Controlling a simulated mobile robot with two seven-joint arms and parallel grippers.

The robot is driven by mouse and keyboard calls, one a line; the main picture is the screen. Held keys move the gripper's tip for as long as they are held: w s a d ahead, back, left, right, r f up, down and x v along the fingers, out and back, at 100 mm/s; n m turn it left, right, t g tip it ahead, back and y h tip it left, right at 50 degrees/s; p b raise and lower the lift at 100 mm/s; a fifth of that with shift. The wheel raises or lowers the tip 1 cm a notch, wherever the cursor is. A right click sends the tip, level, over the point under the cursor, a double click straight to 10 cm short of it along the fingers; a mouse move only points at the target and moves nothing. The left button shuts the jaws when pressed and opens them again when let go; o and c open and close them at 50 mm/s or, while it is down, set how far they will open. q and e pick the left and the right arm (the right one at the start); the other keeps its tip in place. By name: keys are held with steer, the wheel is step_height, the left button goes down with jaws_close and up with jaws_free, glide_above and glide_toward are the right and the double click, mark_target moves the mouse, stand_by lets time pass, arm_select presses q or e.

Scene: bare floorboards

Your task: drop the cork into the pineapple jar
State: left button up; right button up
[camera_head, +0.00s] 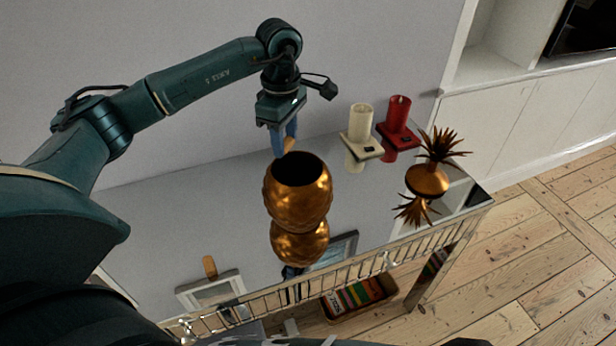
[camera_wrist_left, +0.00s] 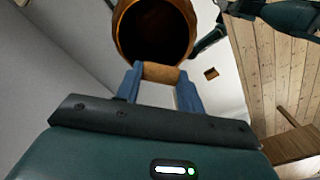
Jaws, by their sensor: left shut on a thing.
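The pineapple jar (camera_head: 298,205) is a golden, bumpy, open pot standing upright on a mirror-topped table. Its dark mouth (camera_wrist_left: 157,30) fills the top middle of the left wrist view. My left gripper (camera_head: 284,140) points down just behind and above the jar's far rim in the head view. It is shut on the cork (camera_wrist_left: 160,73), a small tan piece between the blue fingers. The cork also shows as a sliver in the head view (camera_head: 289,145). In the wrist view it overlaps the rim's edge; I cannot tell its exact height. My right gripper is not seen.
The golden leafy lid (camera_head: 428,181) lies on the table at right. A cream candle (camera_head: 360,122) and a red candle (camera_head: 397,113) stand on holders near the wall. The mirrored top (camera_head: 350,205) doubles things with reflections. A case of books (camera_head: 355,297) sits below.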

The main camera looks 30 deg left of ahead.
arm_select(q)
steer(key=shift+w, duration=0.55)
steer(key=shift+s+f+b, duration=0.15)
steer(key=shift+f+b, duration=0.3)
steer(key=shift+f, duration=0.05)
step_height(320, 180, down, 5)
steer(key=b, duration=0.3)
steer(key=shift+r, duration=0.1)
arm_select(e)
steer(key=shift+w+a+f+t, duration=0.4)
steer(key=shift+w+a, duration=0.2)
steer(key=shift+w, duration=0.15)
arm_select(q)
steer(key=o, duration=1)
steer(key=shift+r, duration=0.1)
